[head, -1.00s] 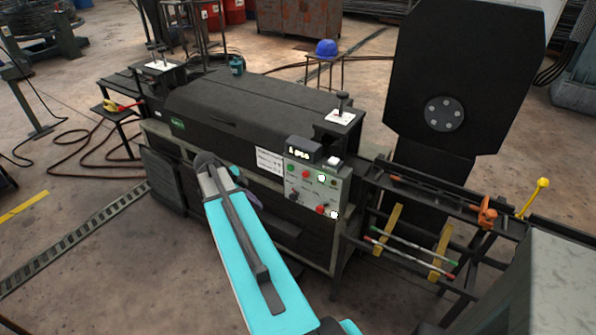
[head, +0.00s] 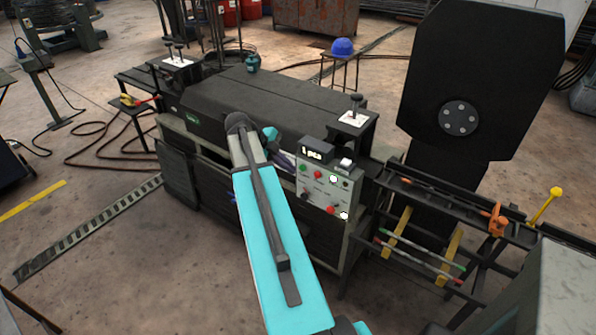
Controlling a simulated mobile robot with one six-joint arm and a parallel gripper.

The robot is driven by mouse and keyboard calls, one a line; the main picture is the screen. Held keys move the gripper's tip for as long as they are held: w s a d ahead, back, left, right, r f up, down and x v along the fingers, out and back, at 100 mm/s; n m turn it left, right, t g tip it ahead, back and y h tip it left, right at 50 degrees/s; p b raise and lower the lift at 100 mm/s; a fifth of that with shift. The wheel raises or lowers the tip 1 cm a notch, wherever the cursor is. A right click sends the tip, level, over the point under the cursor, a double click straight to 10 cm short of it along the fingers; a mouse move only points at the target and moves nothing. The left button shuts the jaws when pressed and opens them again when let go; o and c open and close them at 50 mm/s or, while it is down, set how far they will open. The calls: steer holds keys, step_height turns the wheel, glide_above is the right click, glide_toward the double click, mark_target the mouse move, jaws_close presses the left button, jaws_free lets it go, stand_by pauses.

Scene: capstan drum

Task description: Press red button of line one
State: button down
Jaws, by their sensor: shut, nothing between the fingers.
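A light grey control panel (head: 325,190) is on the front right of the black machine. It has a red button (head: 318,174) in its upper row and a larger red button (head: 331,210) in its lower row. Their labels are too small to read, so I cannot tell which belongs to line one. My gripper (head: 287,158) shows only as a small dark shape behind my wrist, just left of the panel. It looks shut and empty, apart from the buttons as far as I can see. My forearm hides part of the machine front.
A green button (head: 304,168) and bright white buttons (head: 344,215) share the panel. A black display box (head: 316,150) sits on top. A large black plate (head: 480,80) and a rack with a yellow-knobbed lever (head: 555,193) stand to the right. Open floor lies at the left.

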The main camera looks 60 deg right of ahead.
mark_target(318, 175)
steer(key=s+d+f+p, duration=0.1)
steer(key=d+f, duration=0.1)
steer(key=d, duration=0.1)
steer(key=s+d+f+p, duration=0.1)
steer(key=d+f+p, duration=0.1)
steer(key=f, duration=0.1)
steer(key=s+d+f+p, duration=0.1)
steer(key=d+f+p, duration=0.1)
steer(key=d, duration=0.1)
steer(key=shift+s+d+f, duration=0.3)
steer(key=shift+s+f, duration=0.05)
stand_by(0.4)
steer(key=shift+d+f, duration=0.1)
stand_by(0.3)
